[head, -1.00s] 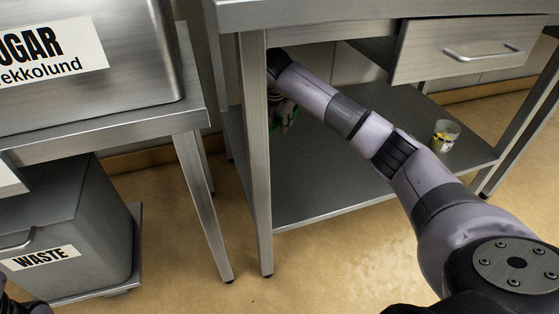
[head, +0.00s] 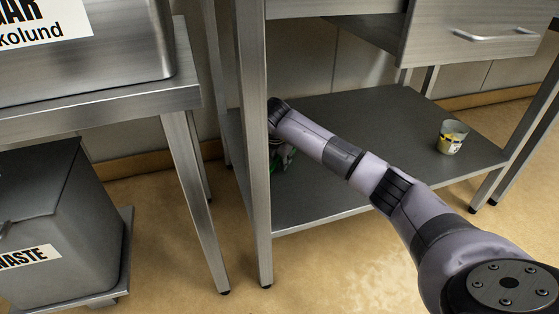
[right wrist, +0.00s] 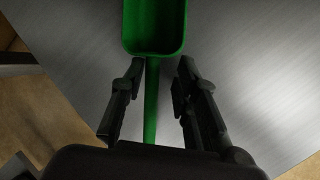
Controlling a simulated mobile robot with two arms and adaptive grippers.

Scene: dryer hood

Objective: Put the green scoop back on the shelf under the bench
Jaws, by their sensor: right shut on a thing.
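The green scoop (right wrist: 155,28) shows in the right wrist view, with its bowl at the top and its handle running down between my fingers. My right gripper (right wrist: 155,85) is shut on the scoop's handle. In the head view my right gripper (head: 281,155) is low at the left end of the shelf (head: 315,197) under the bench (head: 253,130), partly hidden by my own arm and the bench's front leg. Only small green bits show there. The grey shelf (right wrist: 235,60) lies below the scoop; I cannot tell if they touch. My left gripper is not in view.
A small cup with a yellow and white label (head: 452,137) stands at the shelf's right end. The middle of the shelf is clear. A drawer (head: 470,40) hangs above it. A waste bin (head: 55,225) stands under the table at left.

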